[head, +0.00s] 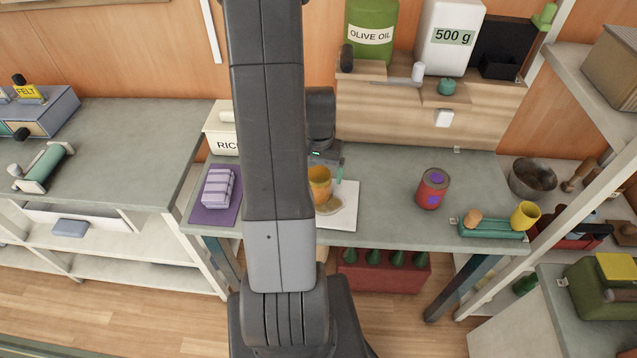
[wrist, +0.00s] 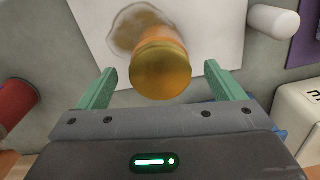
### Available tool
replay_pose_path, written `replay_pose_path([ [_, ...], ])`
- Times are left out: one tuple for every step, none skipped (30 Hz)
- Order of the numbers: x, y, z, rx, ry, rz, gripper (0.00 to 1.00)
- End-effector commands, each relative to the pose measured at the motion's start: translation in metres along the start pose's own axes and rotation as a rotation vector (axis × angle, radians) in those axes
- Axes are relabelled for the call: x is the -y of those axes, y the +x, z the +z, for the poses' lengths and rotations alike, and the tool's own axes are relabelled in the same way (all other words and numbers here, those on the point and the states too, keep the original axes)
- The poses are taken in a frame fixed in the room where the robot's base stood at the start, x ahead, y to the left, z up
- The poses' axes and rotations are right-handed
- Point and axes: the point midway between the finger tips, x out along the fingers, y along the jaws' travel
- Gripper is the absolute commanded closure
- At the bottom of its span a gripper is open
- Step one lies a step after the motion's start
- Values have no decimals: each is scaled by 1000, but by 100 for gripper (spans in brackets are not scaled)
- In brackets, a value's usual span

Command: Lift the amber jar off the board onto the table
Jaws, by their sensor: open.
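The amber jar (head: 320,184) stands on the white board (head: 346,208) in the head view, partly behind my arm. In the wrist view the amber jar (wrist: 160,68) shows its golden lid close to the camera, with the white board (wrist: 215,35) beneath it. My gripper (wrist: 165,82) is open, with one green finger on each side of the jar. I see a gap between each finger and the jar. In the head view my gripper (head: 335,165) is just behind the jar, mostly hidden by my arm.
A red can (head: 432,188) stands on the table (head: 385,222) right of the board, with bare tabletop between. A purple mat (head: 232,212) with a lilac bundle lies left. A teal tray (head: 492,231) with a yellow cup is at the right edge. A drawer unit (head: 400,125) stands behind.

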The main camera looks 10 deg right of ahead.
Motion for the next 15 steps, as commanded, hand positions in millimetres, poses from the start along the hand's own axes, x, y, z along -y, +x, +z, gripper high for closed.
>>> replay_pose_path([
  [0, 6, 2, 5, -1, 2, 12],
  [0, 10, 2, 4, 0, 1, 12],
  [0, 15, 2, 4, 0, 1, 12],
  [0, 18, 2, 4, 0, 1, 12],
  [0, 20, 2, 3, 0, 1, 12],
  [0, 23, 2, 2, 0, 1, 12],
  [0, 25, 2, 3, 0, 1, 12],
  [0, 26, 2, 2, 0, 1, 12],
  [0, 27, 1, 1, 0, 0, 12],
  [0, 28, 1, 1, 0, 0, 12],
  [0, 28, 1, 0, 0, 0, 12],
  [0, 28, 1, 0, 0, 0, 12],
  [0, 28, 1, -1, 0, 0, 12],
  [0, 28, 1, -1, 0, 0, 12],
  [0, 28, 1, 0, 0, 0, 12],
])
